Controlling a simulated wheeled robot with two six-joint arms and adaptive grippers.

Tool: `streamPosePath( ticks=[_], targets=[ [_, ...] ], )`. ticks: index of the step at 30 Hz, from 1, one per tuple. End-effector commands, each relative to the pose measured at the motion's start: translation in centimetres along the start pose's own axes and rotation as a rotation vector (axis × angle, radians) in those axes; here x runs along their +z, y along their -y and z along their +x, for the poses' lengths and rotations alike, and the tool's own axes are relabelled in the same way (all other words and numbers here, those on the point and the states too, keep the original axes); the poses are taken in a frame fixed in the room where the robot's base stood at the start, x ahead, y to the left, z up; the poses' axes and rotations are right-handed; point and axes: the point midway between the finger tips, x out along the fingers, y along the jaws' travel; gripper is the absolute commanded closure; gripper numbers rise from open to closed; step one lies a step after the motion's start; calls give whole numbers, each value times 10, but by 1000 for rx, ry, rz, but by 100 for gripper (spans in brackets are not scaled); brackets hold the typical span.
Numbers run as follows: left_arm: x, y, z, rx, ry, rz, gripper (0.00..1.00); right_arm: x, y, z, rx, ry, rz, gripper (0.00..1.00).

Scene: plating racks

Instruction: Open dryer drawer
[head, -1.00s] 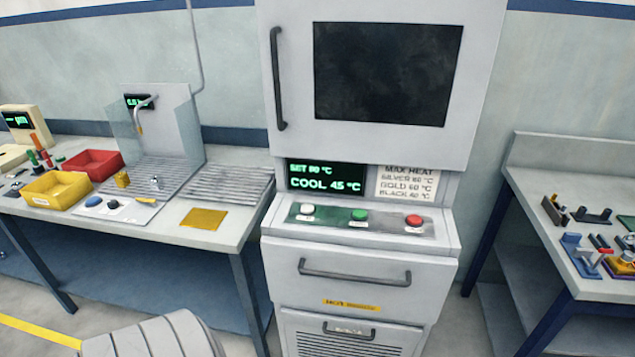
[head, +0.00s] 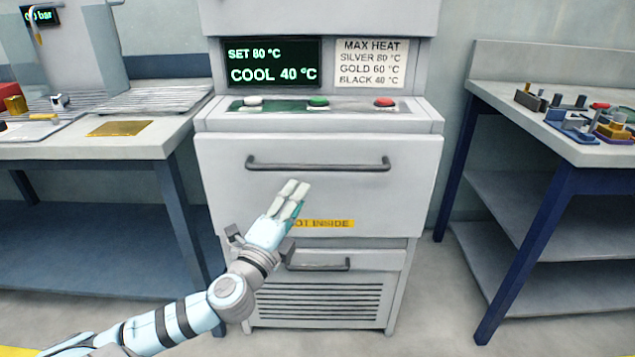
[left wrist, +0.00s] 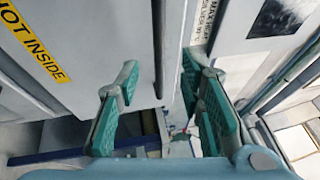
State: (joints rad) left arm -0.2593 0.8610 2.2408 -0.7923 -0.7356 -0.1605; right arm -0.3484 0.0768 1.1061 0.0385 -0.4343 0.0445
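The dryer drawer (head: 225,185) is the wide white front with a dark bar handle (head: 318,164) and a yellow "HOT INSIDE" label (head: 335,223). It looks shut. My left gripper (head: 291,195) is in front of the drawer, below the handle, and hides part of the front and label. In the left wrist view, my left gripper (left wrist: 160,80) has its teal-padded fingers spread apart. The dark handle (left wrist: 158,45) shows beyond the gap between them, with no contact visible. The drawer front (left wrist: 110,40) fills the left of that view. My right gripper is not in view.
A display (head: 270,62) reads "SET 80 °C, COOL 40 °C" above white, green and red buttons (head: 318,101). A lower vented panel with a small handle (head: 318,265) sits beneath the drawer. Benches stand on the left (head: 150,148) and right (head: 500,95).

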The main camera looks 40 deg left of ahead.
Motion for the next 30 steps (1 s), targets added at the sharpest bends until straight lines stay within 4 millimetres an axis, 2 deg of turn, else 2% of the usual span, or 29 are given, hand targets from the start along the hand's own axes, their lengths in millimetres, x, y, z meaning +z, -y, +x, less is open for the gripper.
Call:
streamPosePath(
  ticks=[6,12,16,24,30],
  targets=[
    [1,0,64,-2,5,-8,65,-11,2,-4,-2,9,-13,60],
    [1,-1,103,3,2,-5,65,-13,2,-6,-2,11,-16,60],
    [0,-1,114,3,0,-4,65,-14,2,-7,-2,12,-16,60],
    [0,-1,115,4,0,-2,67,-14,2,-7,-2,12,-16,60],
    [0,-2,115,4,0,-2,99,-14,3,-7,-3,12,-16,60]
  ],
)
